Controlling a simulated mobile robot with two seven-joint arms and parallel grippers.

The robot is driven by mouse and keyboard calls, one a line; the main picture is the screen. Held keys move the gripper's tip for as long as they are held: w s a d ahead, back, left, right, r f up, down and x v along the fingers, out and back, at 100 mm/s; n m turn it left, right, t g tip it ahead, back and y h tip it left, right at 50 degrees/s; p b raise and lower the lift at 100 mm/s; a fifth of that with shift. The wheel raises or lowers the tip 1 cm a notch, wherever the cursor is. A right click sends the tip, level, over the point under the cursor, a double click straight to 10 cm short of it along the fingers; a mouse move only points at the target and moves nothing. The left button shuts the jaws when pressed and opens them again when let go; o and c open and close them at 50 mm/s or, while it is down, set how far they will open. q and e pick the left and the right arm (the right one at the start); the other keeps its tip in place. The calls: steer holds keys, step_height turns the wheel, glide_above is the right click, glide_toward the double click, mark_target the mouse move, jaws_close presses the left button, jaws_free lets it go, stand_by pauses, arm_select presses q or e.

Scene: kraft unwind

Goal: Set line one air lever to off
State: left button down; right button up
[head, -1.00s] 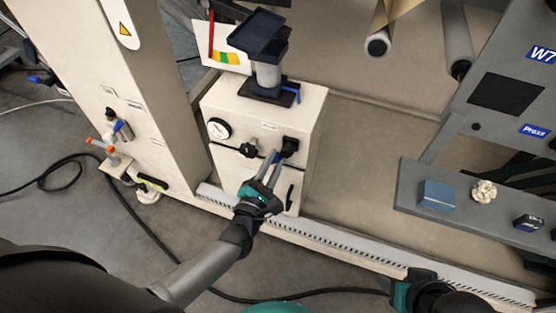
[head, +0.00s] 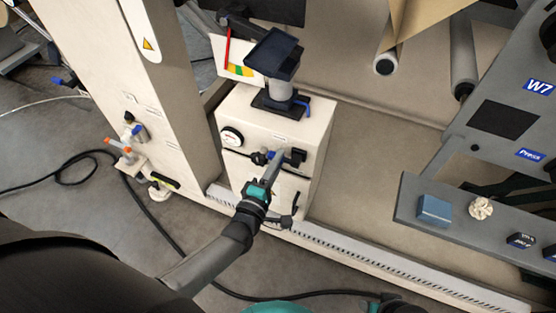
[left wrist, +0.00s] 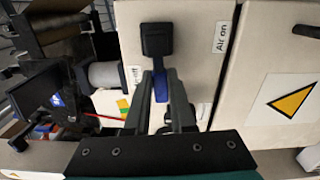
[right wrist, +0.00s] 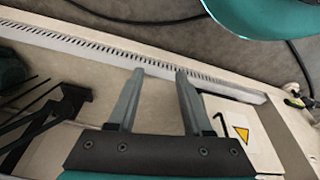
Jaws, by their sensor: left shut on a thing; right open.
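The air lever (left wrist: 160,88) has a blue handle on a black square hub (left wrist: 157,40), mounted on the front of the cream cabinet (head: 262,187). My left gripper (head: 276,162) reaches the cabinet front and is shut on the blue handle, one finger on each side. In the left wrist view the handle points straight down from the hub. An "Air on" label (left wrist: 221,37) is to the right of the hub, and another label (left wrist: 137,75) is partly hidden by a finger. My right gripper (right wrist: 155,80) is open and empty, away from the cabinet.
A round gauge (head: 232,137) and a dark knob (head: 260,158) are on the cabinet front, close to the left gripper. A grey shelf (head: 465,225) with small items is at the right. A slotted rail (head: 350,252) and a black hose (head: 165,235) run along the floor.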

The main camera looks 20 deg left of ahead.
arm_select(q)
steer(key=shift+r+m, duration=0.15)
steer(key=shift+m, duration=0.35)
arm_select(e)
steer(key=shift+s+f, duration=0.3)
steer(key=shift+f, duration=0.2)
arm_select(q)
steer(key=c, duration=0.8)
jaws_free()
steer(key=shift+o, duration=0.2)
steer(key=s+p, duration=0.3)
steer(key=s, duration=1.2)
steer(key=shift+s+a, duration=0.15)
steer(key=shift+a, duration=0.15)
arm_select(e)
steer(key=s+d+f, duration=0.2)
steer(key=s+f, duration=0.1)
steer(key=f, duration=0.2)
steer(key=shift+f+g, duration=0.3)
steer(key=shift+f, duration=0.1)
steer(key=shift+s+d, duration=0.1)
